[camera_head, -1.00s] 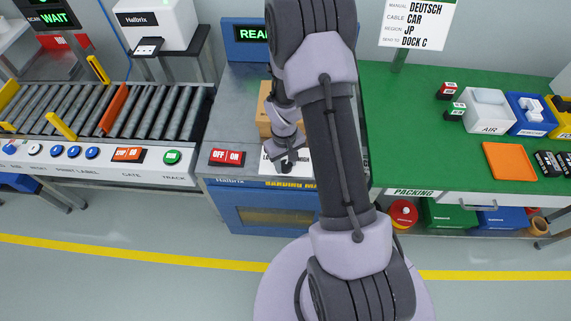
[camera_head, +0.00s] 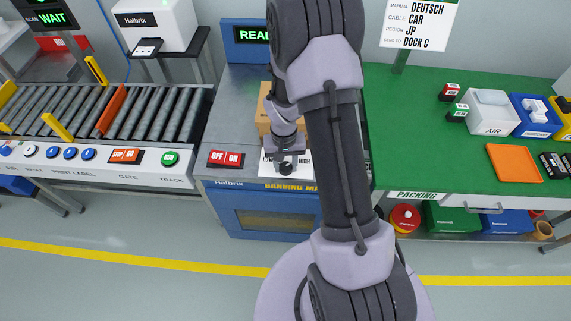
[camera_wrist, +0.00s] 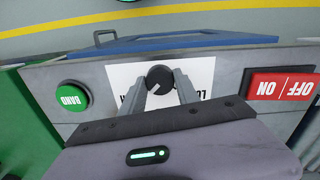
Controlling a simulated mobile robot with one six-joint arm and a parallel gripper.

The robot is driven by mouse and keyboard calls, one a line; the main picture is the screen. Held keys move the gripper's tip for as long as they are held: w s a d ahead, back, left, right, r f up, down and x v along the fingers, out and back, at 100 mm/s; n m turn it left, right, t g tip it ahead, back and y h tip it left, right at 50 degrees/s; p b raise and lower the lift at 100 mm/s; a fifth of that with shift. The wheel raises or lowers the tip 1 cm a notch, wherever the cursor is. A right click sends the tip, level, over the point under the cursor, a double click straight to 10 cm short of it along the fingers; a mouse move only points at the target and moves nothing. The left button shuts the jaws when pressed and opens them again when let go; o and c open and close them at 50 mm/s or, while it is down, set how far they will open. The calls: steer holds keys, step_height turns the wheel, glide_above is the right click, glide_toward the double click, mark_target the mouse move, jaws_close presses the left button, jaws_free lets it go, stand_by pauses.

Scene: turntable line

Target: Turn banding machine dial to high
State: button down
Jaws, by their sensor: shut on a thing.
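The banding machine (camera_head: 228,197) has a blue front and a grey top panel. Its black round dial (camera_head: 286,169) sits on a white label plate (camera_head: 304,170) with LOW on the left and HIGH on the right. My gripper (camera_head: 286,160) is at the dial. In the wrist view, upside down, the two fingers of my gripper (camera_wrist: 162,88) are closed on the dial (camera_wrist: 160,76). A pale pointer line shows on the dial face toward the lower left of that view. The fingers hide part of the plate's lettering.
A red OFF/ON switch (camera_head: 226,159) is left of the dial. A green BAND button (camera_wrist: 73,96) shows in the wrist view. A cardboard box (camera_head: 264,120) stands behind my gripper. The screen (camera_head: 246,42) reads REA, the rest hidden by my arm.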

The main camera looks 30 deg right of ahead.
mark_target(284, 167)
steer(key=c, duration=0.9)
jaws_free()
step_height(284, 167, up, 18)
steer(key=p, duration=0.6)
steer(key=shift+a+f, duration=0.2)
steer(key=shift+f, duration=0.05)
steer(key=shift+w, duration=0.1)
